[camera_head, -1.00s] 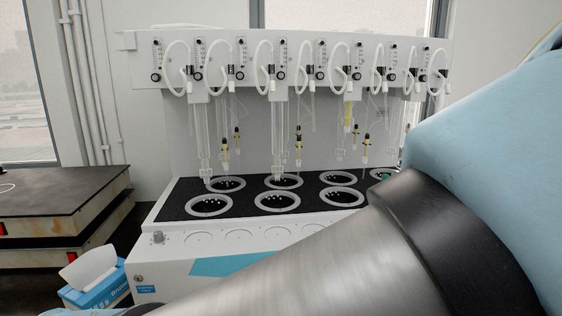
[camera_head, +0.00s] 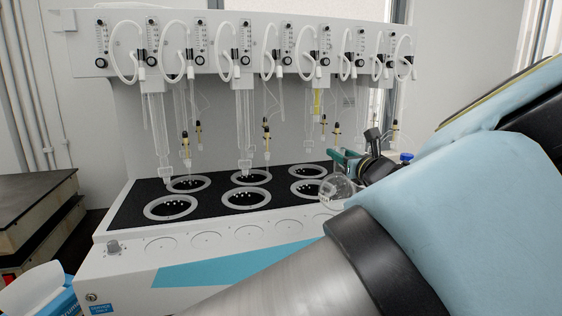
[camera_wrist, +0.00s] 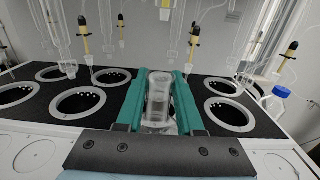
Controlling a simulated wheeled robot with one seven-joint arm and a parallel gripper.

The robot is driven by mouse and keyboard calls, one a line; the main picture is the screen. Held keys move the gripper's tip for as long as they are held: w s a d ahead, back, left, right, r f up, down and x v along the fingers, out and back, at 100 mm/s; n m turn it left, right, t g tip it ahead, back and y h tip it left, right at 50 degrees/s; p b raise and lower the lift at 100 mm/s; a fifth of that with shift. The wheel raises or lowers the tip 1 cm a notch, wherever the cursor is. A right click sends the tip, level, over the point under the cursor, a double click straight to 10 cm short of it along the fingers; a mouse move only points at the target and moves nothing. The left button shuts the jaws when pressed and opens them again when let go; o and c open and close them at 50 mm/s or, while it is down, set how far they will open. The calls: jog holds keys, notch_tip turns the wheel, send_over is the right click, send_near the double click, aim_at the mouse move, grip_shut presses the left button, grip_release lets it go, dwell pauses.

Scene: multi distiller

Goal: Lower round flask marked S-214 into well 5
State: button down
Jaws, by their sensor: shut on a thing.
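My gripper (camera_wrist: 160,82) is shut on the neck of a clear glass round flask (camera_wrist: 157,108), with a teal finger on each side. In the head view, the flask's round bulb (camera_head: 337,191) hangs below my teal fingers (camera_head: 345,159), near the right side of the third front well (camera_head: 308,188). I cannot tell its exact height above the deck. Its marking is not readable. The black deck holds two rows of grey-ringed wells, such as the front left well (camera_head: 170,207) and front middle well (camera_head: 246,198). No well numbers are readable.
Glass tubes (camera_head: 244,130) and yellow-black fittings (camera_head: 185,145) hang over the back of the wells. A blue-capped bottle (camera_wrist: 275,100) stands at the right.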

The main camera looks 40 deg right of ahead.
jog(key=p+x, duration=0.2)
jog(key=x, duration=1.4)
notch_tip(320, 180, down, 8)
jog(key=b, duration=0.5)
jog(key=shift+d+b, duration=0.15)
jog(key=shift+b, duration=0.2)
dwell(0.5)
jog(key=shift+c, duration=2.3)
grip_release()
jog(key=shift+s, duration=0.1)
jog(key=b+v, duration=0.3)
jog(key=v, duration=0.6)
jog(key=shift+f+b, duration=0.1)
jog(key=shift+b, duration=0.2)
jog(key=shift+v, duration=0.85)
